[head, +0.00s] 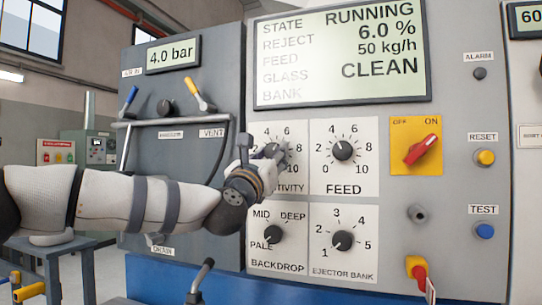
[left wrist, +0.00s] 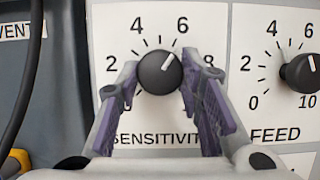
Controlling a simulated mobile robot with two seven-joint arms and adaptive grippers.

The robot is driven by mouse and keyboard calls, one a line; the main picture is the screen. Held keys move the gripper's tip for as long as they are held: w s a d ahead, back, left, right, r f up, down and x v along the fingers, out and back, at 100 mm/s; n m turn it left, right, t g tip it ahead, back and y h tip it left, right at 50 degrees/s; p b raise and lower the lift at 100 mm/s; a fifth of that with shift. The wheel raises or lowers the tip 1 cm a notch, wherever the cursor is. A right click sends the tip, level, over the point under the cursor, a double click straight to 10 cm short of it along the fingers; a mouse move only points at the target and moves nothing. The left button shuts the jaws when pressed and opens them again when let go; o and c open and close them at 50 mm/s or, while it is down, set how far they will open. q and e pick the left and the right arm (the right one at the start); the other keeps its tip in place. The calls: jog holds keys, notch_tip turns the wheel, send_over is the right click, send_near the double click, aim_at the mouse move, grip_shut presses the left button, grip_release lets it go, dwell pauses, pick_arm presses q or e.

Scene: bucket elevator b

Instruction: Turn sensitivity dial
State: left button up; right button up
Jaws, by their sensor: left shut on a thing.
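The sensitivity dial (left wrist: 158,73) is a round black knob on a white plate marked SENSITIVITY. In the left wrist view its white pointer line slants up and right, toward the 6. My left gripper (left wrist: 160,68) is shut on the dial, with one purple-padded finger on each side of it. In the head view the left gripper (head: 260,152) reaches the dial (head: 275,151) from the left and covers part of its plate and lettering. My right gripper does not show.
The FEED dial (head: 343,150) is close to the right. The BACKDROP dial (head: 271,234) and EJECTOR BANK dial (head: 343,240) are below. A red switch (head: 421,149) on yellow is farther right. The screen (head: 341,55) above reads RUNNING, 6.0 %, CLEAN. Valve levers (head: 199,90) stand at left.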

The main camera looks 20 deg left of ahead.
pick_arm(q)
jog(key=m+h, duration=0.2)
jog(key=m, duration=0.1)
jog(key=shift+w+a+f, duration=0.1)
jog(key=shift+a+f, duration=0.1)
jog(key=m+h, duration=0.1)
jog(key=m, duration=0.3)
jog(key=shift+r+g+h+b, duration=0.2)
jog(key=shift+g+h+b, duration=0.1)
jog(key=shift+g+h, duration=0.1)
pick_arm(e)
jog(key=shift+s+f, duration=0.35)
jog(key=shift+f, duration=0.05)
pick_arm(q)
jog(key=o, duration=1.2)
jog(key=shift+c, duration=0.2)
jog(key=v, duration=1.2)
